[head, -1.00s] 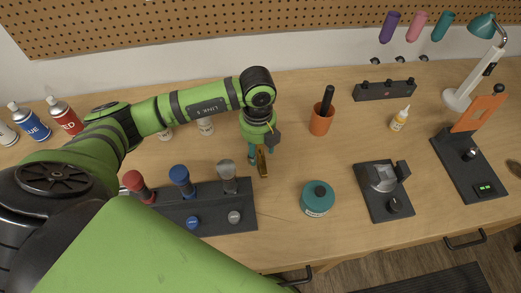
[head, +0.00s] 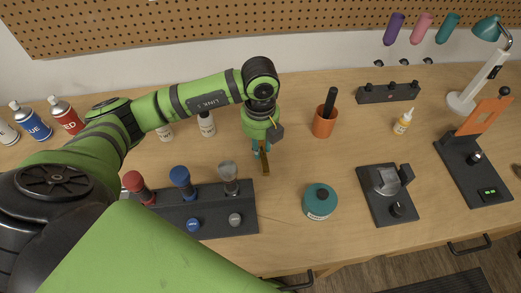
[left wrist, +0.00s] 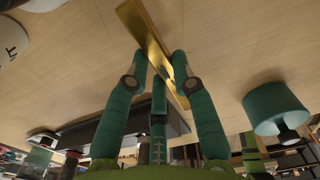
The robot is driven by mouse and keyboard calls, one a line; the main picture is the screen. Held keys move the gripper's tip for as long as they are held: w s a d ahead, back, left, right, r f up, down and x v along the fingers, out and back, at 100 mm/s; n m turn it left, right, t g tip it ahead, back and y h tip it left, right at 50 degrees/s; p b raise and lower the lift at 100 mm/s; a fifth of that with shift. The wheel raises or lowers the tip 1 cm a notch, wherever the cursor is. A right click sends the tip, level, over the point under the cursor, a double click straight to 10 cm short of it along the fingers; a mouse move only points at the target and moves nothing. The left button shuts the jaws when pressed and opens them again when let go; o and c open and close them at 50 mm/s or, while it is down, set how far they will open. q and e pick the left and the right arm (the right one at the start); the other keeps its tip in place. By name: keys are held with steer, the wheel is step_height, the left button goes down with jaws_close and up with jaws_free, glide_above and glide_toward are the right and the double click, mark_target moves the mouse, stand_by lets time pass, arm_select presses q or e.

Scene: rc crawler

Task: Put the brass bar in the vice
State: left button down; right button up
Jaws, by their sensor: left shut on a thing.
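The brass bar (head: 265,164) is a slim golden bar near the middle of the bench, just right of a dark rack. My left gripper (head: 261,150) points down at it and is shut on it. In the left wrist view the bar (left wrist: 143,30) runs slantwise between the green fingers (left wrist: 165,68). I cannot tell whether it touches the bench. The vice (head: 378,206), a dark base with a grey jaw block and a knob, stands to the right. Its jaw gap is too small to make out. My right gripper is not seen.
The dark rack (head: 248,216) holds red, blue and grey-topped tools. A teal pot (head: 319,202) stands between bar and vice. An orange cup (head: 323,124) is behind it. A dark device with an orange arm (head: 486,116) is at far right.

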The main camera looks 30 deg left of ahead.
arm_select(q)
steer(key=shift+r+b, duration=0.4)
steer(key=shift+r, duration=0.4)
steer(key=w+d+r+b, duration=0.3)
steer(key=d+r, duration=0.4)
steer(key=d, duration=0.4)
steer(key=shift+w, duration=0.45)
